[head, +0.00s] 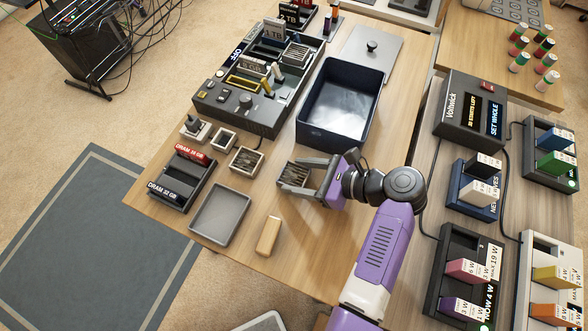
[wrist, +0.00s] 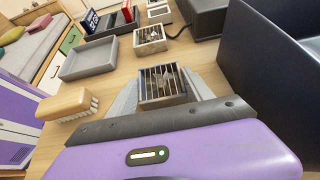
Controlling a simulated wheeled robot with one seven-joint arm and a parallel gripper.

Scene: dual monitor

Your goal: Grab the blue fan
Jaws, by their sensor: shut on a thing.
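In the wrist view the fan (wrist: 162,84) sits between the two grey fingers.
The deep blue bin (head: 313,135) stands close to my gripper. A shallow grey tray (head: 220,240), a wooden brush (head: 269,236) and a DRAM holder (head: 155,190) lie to the left. A dark control unit (head: 205,98) stands behind. Bare table lies below the gripper.

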